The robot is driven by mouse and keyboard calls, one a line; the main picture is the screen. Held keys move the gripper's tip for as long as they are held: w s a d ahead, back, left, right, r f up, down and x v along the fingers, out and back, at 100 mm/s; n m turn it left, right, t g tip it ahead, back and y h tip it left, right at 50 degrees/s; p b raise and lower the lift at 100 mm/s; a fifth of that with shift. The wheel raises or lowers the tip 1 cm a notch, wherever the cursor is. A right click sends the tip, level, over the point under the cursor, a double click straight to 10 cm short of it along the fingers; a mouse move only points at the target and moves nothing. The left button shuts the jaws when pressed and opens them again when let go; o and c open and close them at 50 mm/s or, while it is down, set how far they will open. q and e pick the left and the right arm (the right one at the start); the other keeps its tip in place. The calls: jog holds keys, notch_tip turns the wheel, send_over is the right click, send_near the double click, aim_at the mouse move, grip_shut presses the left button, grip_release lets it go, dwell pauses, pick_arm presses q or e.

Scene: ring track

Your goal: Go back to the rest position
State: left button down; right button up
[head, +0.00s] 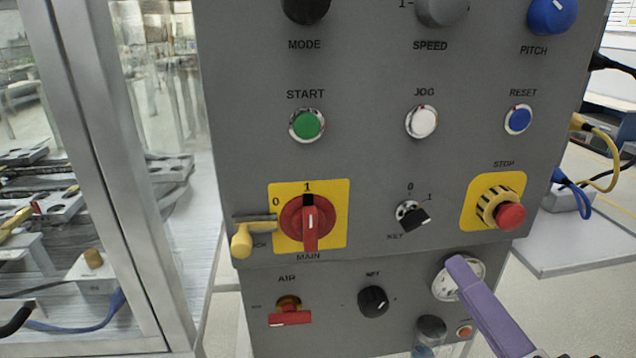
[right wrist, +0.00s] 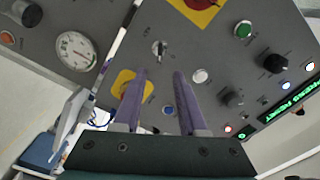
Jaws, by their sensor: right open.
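My right gripper (head: 470,285) shows at the lower right of the head view as a purple finger in front of the grey control panel (head: 370,160). That finger partly covers a round gauge (head: 446,277). In the right wrist view my right gripper (right wrist: 160,73) has its two purple fingers apart, with nothing between them. Beyond its tips is the panel (right wrist: 175,25), seen at a slant, with the key switch (right wrist: 158,48) just past them. The left finger overlaps the yellow stop plate (right wrist: 125,82). My left gripper is not in view.
The panel carries a red main switch (head: 308,222), a red stop button (head: 510,216), a red air valve handle (head: 290,318) and several knobs. A yellow padlock-like piece (head: 242,240) hangs beside the main switch. A metal-framed glass enclosure (head: 110,170) stands left; cables (head: 603,160) hang right.

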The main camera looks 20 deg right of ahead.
jog(key=a+r+n+g+y+p, duration=0.4)
jog(key=a+n+g+y+p, duration=0.3)
jog(key=a+n, duration=0.4)
jog(key=s+d+r+n+g+h+p, duration=0.3)
jog(key=s+d+n+g+p, duration=0.35)
jog(key=s, duration=0.35)
notch_tip(320, 180, up, 38)
jog(key=p, duration=3.7)
jog(key=shift+s+d+f+m, duration=0.25)
jog(key=shift+s+d+m, duration=0.05)
jog(key=shift+m, duration=0.05)
jog(key=shift+g, duration=0.25)
